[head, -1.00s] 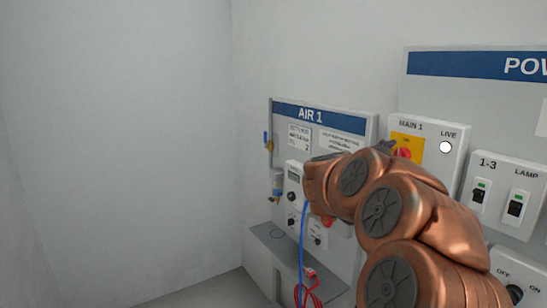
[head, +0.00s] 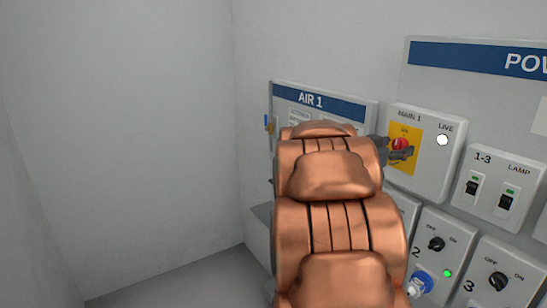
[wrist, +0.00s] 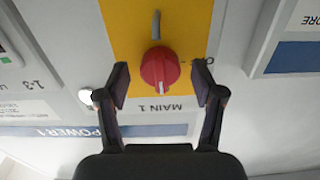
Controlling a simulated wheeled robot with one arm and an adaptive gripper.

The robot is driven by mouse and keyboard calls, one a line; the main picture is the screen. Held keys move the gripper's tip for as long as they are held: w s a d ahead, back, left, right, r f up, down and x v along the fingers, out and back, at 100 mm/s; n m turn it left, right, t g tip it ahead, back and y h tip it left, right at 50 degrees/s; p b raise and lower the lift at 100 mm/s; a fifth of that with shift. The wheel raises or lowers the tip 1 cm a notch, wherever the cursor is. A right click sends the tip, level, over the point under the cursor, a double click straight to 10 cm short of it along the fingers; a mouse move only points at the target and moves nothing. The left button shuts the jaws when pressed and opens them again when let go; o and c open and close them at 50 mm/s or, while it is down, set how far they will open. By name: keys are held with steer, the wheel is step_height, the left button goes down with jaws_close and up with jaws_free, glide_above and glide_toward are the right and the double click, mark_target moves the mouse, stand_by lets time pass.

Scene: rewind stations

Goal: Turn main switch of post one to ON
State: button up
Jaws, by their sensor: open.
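The main switch is a red round knob (wrist: 159,68) on a yellow plate (wrist: 125,25), on the box labelled MAIN 1 (head: 433,175). The wrist view shows the label upside down. A pale mark on the knob's edge points toward the MAIN 1 label. Lettering beside the knob is partly hidden by a finger. My gripper (wrist: 160,88) is open, with one finger on each side of the knob and a visible gap to both. In the head view the red knob (head: 401,144) shows between my dark fingers, and ON is printed above it.
A white LIVE lamp (head: 442,140) is on the same box. To the right are the 1-3 and LAMP toggles (head: 507,202). Below are rotary switches (head: 436,244) and a blue socket (head: 420,281). The AIR 1 panel (head: 350,110) is left, largely behind my arm.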

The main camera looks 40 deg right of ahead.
steer(key=shift+n+b, duration=1.4)
steer(key=shift+b, duration=0.2)
steer(key=w+a+f+n+t+y, duration=0.1)
steer(key=w+a+n+t+y, duration=0.2)
steer(key=w+a+t, duration=0.3)
steer(key=w+a+f+n+t+y+p, duration=0.1)
steer(key=w+a+n+t, duration=0.4)
steer(key=w+a, duration=1.1)
steer(key=shift+w+f+n+t+y, duration=0.35)
steer(key=shift+f+t+y, duration=0.4)
steer(key=shift+t+y, duration=0.3)
steer(key=shift+a, duration=0.2)
